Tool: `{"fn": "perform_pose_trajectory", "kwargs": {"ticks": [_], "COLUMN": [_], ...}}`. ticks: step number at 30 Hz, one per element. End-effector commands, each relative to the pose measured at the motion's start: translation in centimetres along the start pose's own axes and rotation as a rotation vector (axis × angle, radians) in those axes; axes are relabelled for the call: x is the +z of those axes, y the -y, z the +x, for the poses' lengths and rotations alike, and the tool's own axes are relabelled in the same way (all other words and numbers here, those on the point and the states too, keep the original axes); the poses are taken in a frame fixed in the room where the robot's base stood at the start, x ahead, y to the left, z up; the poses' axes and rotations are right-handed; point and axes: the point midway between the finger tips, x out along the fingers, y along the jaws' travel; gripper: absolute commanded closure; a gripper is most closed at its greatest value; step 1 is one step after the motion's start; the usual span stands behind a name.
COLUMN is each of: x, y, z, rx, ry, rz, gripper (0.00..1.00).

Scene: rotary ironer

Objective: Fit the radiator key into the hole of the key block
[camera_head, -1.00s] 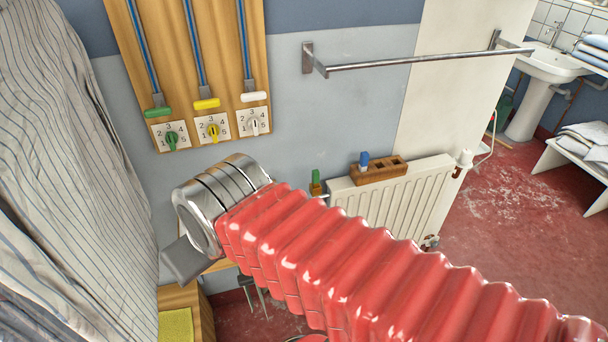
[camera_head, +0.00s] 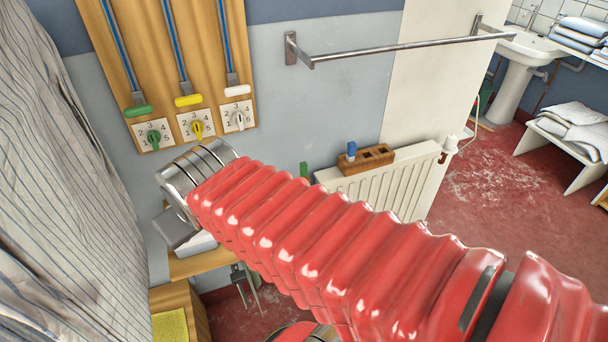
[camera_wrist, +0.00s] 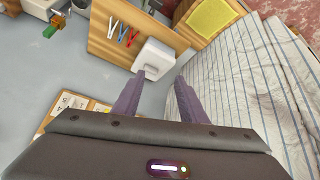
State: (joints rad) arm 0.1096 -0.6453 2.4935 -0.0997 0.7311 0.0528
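The key block (camera_head: 378,160) is a brown wooden block with several square holes, on top of the white radiator in the head view. A blue-handled piece (camera_head: 351,151) stands upright in its left hole; the holes to the right look empty. A green-handled piece (camera_head: 304,169), possibly the radiator key, shows at the radiator's left end, its lower part hidden by my arm. The green piece also shows at the upper left of the wrist view (camera_wrist: 50,32). My gripper (camera_wrist: 160,92) is open and empty, pointing away from the block, well to its left in the head view.
The radiator (camera_head: 395,190) stands below a metal towel rail (camera_head: 400,46). A wooden board (camera_head: 165,40) with levers and dials hangs on the wall. Striped cloth (camera_head: 60,190) fills the left side. A white box (camera_wrist: 152,58) stands beyond my fingers.

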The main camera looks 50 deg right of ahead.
Motion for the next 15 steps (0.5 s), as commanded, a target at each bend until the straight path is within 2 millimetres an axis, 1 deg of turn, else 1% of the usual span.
{"fn": "perform_pose_trajectory", "kwargs": {"ticks": [1,5,6,10,15], "x": [-0.7,-2.6,-3.1,-4.2,-4.6], "y": [-1.7,-6.3,-7.7,-12.3,-18.1], "z": [1.1,3.6,4.3,6.5,9.1], "rx": [0.036,0.125,0.150,0.221,0.290], "ry": [-0.009,-0.060,-0.075,-0.122,-0.176], "rz": [0.025,0.070,0.083,0.115,0.144], "gripper": [0.62,0.62,0.62,0.62,0.62]}}
